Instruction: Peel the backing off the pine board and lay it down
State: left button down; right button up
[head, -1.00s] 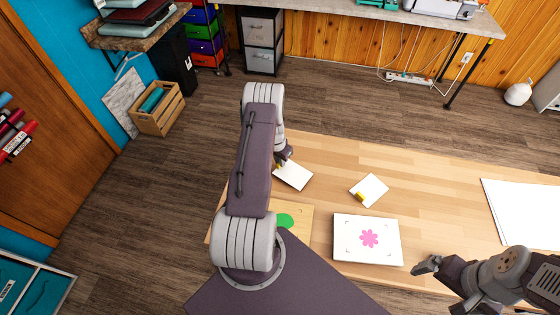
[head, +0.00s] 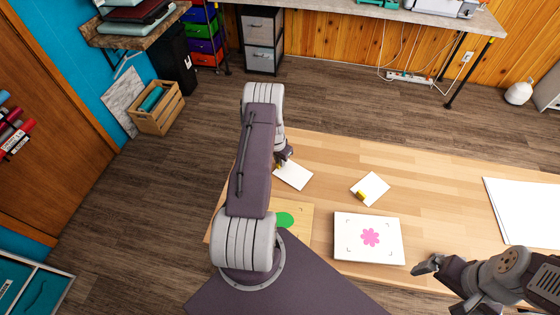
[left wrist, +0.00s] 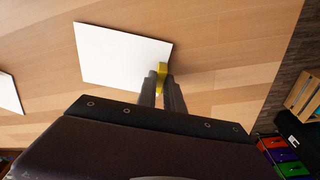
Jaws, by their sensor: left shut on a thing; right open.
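The pine board (head: 304,209) lies at the near left of the table with a green round shape (head: 284,220) on it; my left arm hides part of it. A white backing sheet (head: 294,175) with a yellow tab is beyond the board. My left gripper (left wrist: 161,83) is shut on the yellow tab (left wrist: 164,69) at the corner of this sheet, which also shows in the left wrist view (left wrist: 120,52). The sheet looks flat at the tabletop; I cannot tell if it touches. My right gripper (head: 428,266) is open and empty at the near right.
A second white sheet (head: 374,184) with a yellow tab (head: 360,195) lies mid-table. A white board (head: 347,252) with a pink flower (head: 371,237) lies in front of it. Large white sheets (head: 520,210) lie at the right. The table (head: 430,205) is bare between them.

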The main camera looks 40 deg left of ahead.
pick_arm(q)
jog(key=shift+f+b, duration=0.2)
jog(key=shift+b, duration=0.1)
jog(key=c, duration=1.4)
grip_release()
jog(key=o, duration=1.2)
jog(key=shift+s+r+p, duration=0.25)
jog(key=shift+r+p, duration=0.8)
jog(key=shift+r, duration=0.45)
jog(key=shift+s+r+p, duration=0.2)
jog(key=shift+r+p, duration=0.9)
jog(key=shift+r, duration=0.4)
jog(key=shift+s+r+p, duration=0.25)
jog(key=shift+r+p, duration=0.8)
jog(key=shift+r, duration=0.45)
